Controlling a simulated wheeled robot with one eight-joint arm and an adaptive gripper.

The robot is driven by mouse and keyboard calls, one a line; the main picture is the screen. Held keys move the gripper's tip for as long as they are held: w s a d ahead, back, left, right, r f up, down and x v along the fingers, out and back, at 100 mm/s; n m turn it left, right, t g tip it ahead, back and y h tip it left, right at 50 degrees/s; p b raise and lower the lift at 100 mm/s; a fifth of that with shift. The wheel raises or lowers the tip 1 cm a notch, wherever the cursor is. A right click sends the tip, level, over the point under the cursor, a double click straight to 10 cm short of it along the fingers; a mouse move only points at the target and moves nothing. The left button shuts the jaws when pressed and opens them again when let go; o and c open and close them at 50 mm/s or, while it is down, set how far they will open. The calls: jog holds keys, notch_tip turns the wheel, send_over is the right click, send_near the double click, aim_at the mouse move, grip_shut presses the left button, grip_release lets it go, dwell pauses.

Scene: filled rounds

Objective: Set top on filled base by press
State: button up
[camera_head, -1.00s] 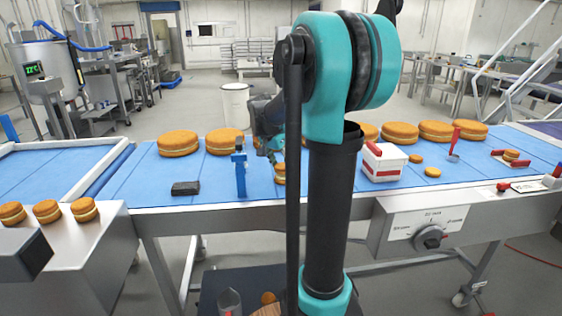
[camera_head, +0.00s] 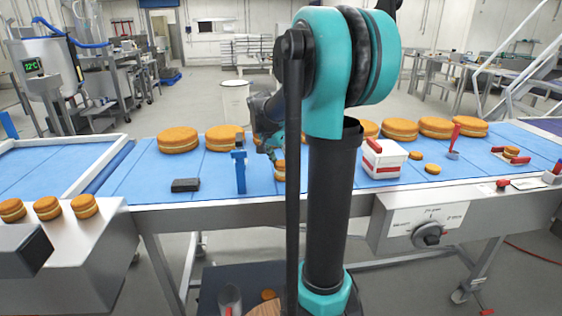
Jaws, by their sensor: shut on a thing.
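My gripper (camera_head: 274,153) is over the blue belt, left of my arm's post, partly hidden by the arm links. It is shut on a small golden round (camera_head: 279,171), of which only part shows at belt height. I cannot tell whether that round is apart from or touching a base beneath it. Small filled rounds (camera_head: 47,208) stand in a row on the steel ledge at left. Large golden rounds (camera_head: 178,140) with pale filling line the belt's far side. A small round (camera_head: 511,152) sits in a red-handled fixture at far right.
A blue post (camera_head: 240,170) and a dark block (camera_head: 186,185) stand on the belt (camera_head: 140,180) left of my gripper. A white box with a red handle (camera_head: 384,160) is right of my arm. Small loose discs (camera_head: 432,168) lie nearby. A dial panel (camera_head: 428,226) is on the front.

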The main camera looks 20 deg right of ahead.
jog(key=shift+f, duration=0.7)
dwell(0.6)
jog(key=o, duration=0.9)
jog(key=shift+c, duration=0.2)
jog(key=o, duration=0.5)
jog(key=shift+r, duration=0.15)
jog(key=shift+r, duration=3.35)
